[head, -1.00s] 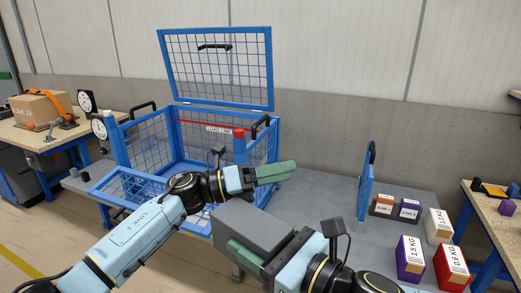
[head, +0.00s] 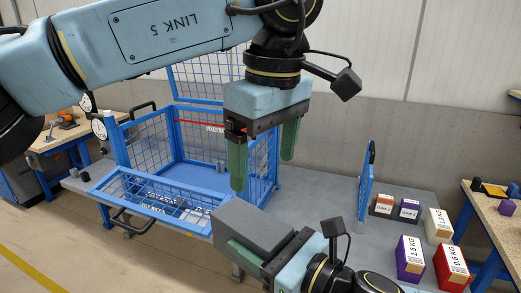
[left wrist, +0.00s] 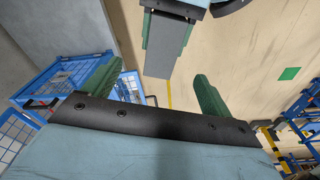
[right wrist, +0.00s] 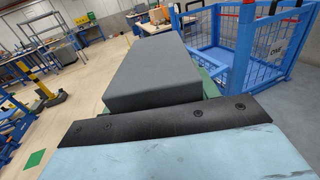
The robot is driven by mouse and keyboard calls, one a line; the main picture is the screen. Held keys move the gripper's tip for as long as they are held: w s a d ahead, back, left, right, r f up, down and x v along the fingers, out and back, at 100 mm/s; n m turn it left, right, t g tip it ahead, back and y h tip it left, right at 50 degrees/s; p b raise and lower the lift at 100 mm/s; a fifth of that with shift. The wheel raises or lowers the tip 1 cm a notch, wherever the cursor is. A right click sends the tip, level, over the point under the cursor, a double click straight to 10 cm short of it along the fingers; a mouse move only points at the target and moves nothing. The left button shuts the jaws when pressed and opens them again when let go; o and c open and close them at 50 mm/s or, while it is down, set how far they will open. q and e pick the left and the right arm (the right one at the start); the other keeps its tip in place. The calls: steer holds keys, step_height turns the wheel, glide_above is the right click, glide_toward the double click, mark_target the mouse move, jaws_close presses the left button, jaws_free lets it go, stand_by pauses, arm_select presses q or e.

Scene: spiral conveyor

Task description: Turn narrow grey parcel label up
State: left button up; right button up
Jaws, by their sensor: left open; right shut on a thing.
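The narrow grey parcel (head: 252,223) is a plain dark grey box held level by my right gripper (head: 258,252), which is shut on it. No label shows on its visible faces. The parcel fills the middle of the right wrist view (right wrist: 165,70) and also shows in the left wrist view (left wrist: 163,45). My left gripper (head: 265,165) is open and empty, pointing down above and slightly behind the parcel, with a gap between them. Its green fingers show spread in the left wrist view (left wrist: 160,95).
A blue mesh cage (head: 140,142) with a raised lid stands behind, its front flap folded down. A blue upright panel (head: 365,185) stands on the grey table (head: 330,200). Weight-marked boxes, purple (head: 410,257), red (head: 450,262) and cream (head: 438,225), sit at right.

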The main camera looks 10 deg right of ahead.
mark_target(251, 219)
steer(key=shift+r, duration=0.15)
arm_select(q)
steer(key=shift+y, duration=0.3)
steer(key=f, duration=0.3)
steer(key=w+a+f, duration=0.1)
steer(key=f, duration=0.3)
steer(key=a+f, duration=0.1)
steer(key=f, duration=0.3)
steer(key=shift+w+f, duration=0.2)
steer(key=shift+w, duration=0.1)
steer(key=shift+d, duration=0.1)
steer(key=c, duration=1.7)
steer(key=shift+r, duration=0.1)
arm_select(e)
steer(key=o, duration=1.5)
steer(key=shift+o, duration=0.4)
steer(key=shift+f, duration=0.2)
